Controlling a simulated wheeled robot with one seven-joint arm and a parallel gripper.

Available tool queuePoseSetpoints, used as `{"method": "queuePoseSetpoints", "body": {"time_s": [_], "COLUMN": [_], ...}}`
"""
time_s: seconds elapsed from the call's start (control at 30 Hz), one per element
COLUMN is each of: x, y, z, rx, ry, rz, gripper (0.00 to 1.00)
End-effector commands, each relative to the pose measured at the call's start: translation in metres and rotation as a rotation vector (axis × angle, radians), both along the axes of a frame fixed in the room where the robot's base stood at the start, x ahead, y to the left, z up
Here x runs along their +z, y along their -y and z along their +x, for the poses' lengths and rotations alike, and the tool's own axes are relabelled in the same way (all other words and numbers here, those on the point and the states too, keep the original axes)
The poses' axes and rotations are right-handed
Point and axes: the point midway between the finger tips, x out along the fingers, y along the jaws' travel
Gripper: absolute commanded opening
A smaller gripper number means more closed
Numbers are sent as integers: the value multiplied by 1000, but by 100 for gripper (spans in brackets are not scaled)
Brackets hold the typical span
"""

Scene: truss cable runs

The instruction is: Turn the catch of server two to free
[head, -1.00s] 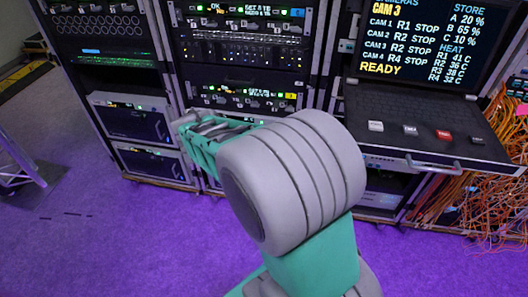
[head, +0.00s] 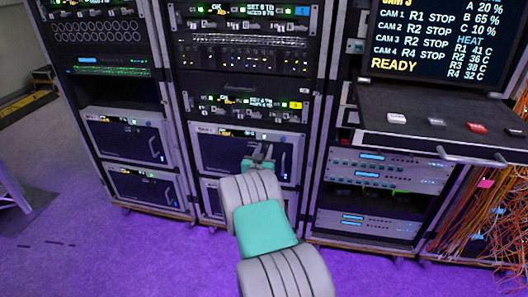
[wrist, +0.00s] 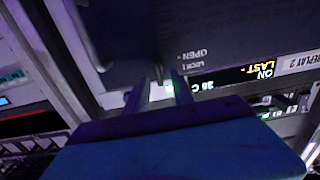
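In the wrist view a dark server front fills the upper middle, with a label reading REPLAY 2 (wrist: 298,62) and a lit display (wrist: 255,72) beside it. A small catch (wrist: 158,72) stands on that front near the words OPEN and LOCK; which way it points is hard to tell. My gripper (wrist: 161,88) is open, its two fingers apart on either side of the catch; I cannot tell whether they touch it. In the head view my gripper (head: 262,153) is in front of the middle rack's upper server box (head: 222,150). My wrist partly hides the lower box (head: 212,197).
Two similar boxes (head: 128,143) sit in the left rack. A shelf with several buttons (head: 430,108) juts out at right under a monitor (head: 440,40). Orange cables (head: 490,215) hang at far right. The purple floor (head: 130,260) at front left is clear.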

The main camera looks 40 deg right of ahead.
Motion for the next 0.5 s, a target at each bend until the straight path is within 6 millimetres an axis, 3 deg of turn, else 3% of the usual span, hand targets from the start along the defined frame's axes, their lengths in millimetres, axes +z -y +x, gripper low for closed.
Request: {"method": "queuePoseSetpoints", "body": {"time_s": [0.2, 0.5], "x": [1, 1], "y": [1, 0], "z": [1, 1], "rx": [1, 1], "ry": [1, 0], "rz": [1, 0], "gripper": [29, 6]}}
